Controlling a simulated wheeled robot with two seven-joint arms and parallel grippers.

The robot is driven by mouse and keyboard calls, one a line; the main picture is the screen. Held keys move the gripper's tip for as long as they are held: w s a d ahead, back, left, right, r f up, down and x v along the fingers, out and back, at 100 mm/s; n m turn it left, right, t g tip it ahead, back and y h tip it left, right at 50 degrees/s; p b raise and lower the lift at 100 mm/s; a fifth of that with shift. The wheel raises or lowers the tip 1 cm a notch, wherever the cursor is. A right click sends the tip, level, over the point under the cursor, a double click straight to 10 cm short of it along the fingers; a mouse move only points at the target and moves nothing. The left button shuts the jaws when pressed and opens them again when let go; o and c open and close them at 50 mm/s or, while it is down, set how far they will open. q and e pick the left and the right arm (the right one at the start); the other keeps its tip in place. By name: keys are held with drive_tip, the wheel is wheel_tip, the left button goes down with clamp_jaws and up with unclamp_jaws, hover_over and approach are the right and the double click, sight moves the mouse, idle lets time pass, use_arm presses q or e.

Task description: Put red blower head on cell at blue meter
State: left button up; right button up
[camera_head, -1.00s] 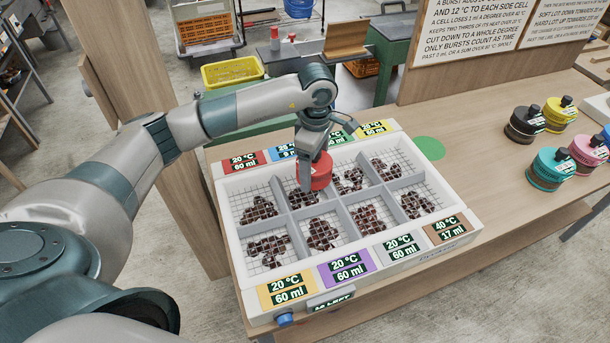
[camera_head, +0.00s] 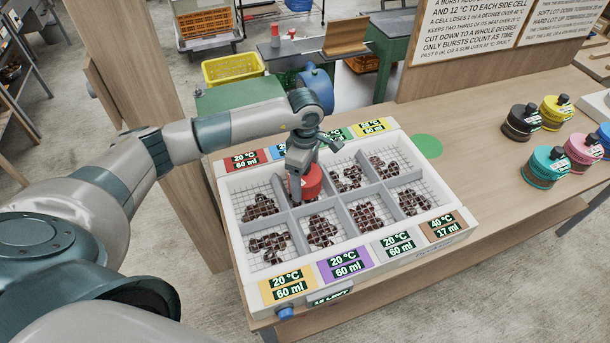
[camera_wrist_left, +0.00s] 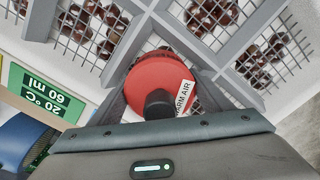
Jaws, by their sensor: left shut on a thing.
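The red blower head (camera_head: 312,183), round with a black knob and a "WARM AIR" label, is held by my left gripper (camera_head: 302,176), shut on it. It is low over the back row's second cell from the left, behind which is the blue meter (camera_head: 277,152), partly hidden by my arm. In the left wrist view the head (camera_wrist_left: 160,75) covers most of the cell beneath; I cannot tell whether it touches the mesh or dividers. The white crate (camera_head: 232,222) has two rows of mesh cells with chestnuts. My right gripper is not in view.
Black (camera_head: 522,122), yellow (camera_head: 558,113), teal (camera_head: 549,167) and pink (camera_head: 583,152) blower heads stand at the right of the table. A green disc (camera_head: 429,147) lies beside the crate. The table's middle right is clear. A board with writing stands behind.

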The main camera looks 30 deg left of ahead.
use_arm(q)
drive_tip(key=shift+f, duration=0.15)
drive_tip(key=shift+f, duration=0.1)
drive_tip(key=o, duration=1.1)
drive_tip(key=shift+r, duration=0.25)
